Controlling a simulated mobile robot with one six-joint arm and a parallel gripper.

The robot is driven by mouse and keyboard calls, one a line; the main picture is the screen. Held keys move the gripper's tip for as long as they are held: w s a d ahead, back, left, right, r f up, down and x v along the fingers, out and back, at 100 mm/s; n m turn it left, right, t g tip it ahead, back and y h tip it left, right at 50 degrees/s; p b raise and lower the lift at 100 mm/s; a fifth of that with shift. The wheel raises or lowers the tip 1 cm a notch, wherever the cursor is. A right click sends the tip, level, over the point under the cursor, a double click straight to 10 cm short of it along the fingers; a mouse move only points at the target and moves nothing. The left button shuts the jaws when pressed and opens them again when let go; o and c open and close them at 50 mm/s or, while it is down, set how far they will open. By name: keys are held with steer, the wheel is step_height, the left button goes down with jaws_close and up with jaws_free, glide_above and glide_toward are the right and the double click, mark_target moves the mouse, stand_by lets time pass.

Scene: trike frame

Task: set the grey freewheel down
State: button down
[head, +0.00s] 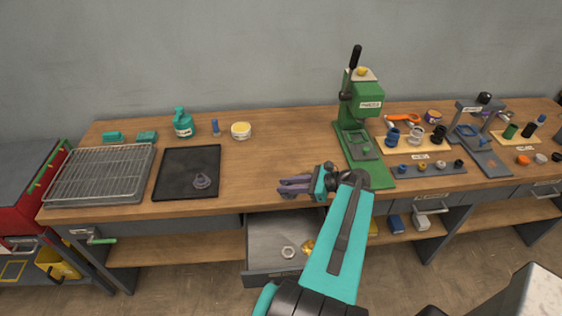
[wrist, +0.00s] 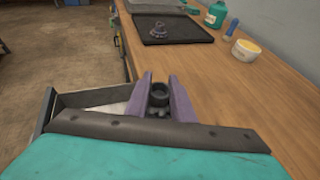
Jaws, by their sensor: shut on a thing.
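My gripper (head: 290,187) has purple fingers and is above the front edge of the bench, near the open drawer. In the wrist view my gripper (wrist: 158,88) is shut on a small dark grey round part with a hollow top, which I take to be the grey freewheel (wrist: 158,97). It sits upright between the fingers, and its lower part is partly hidden. In the head view the fingers hide it. A black mat (head: 172,188) lies on the bench to the left, with a grey stepped part (head: 202,181) standing on it. The mat also shows in the wrist view (wrist: 160,38).
An open drawer (head: 270,262) below the gripper holds a pale ring (head: 288,252) and a brass-coloured part (head: 308,246). A wire rack (head: 100,175) stands left of the mat. A green press (head: 362,110) stands to the right. Bare bench (head: 250,165) lies between mat and gripper.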

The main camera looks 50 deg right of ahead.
steer(key=shift+s+d+r, duration=0.1)
steer(key=shift+s+d, duration=0.2)
steer(key=shift+s, duration=0.05)
steer(key=shift+w, duration=0.1)
steer(key=shift+w+d+f+b, duration=0.2)
steer(key=shift+f+b, duration=0.05)
steer(key=shift+b, duration=0.6)
steer(key=w+d+b, duration=0.1)
steer(key=w+b, duration=0.1)
steer(key=b, duration=0.3)
steer(key=shift+d+f+b, duration=0.1)
steer(key=shift+b, duration=0.2)
steer(key=shift+b, duration=0.35)
steer(key=w+d+b, duration=0.1)
steer(key=b, duration=0.5)
steer(key=shift+w+f, duration=0.1)
steer(key=shift+w, duration=0.1)
steer(key=b, duration=0.4)
steer(key=shift+w+d, duration=0.1)
steer(key=shift+w, duration=0.2)
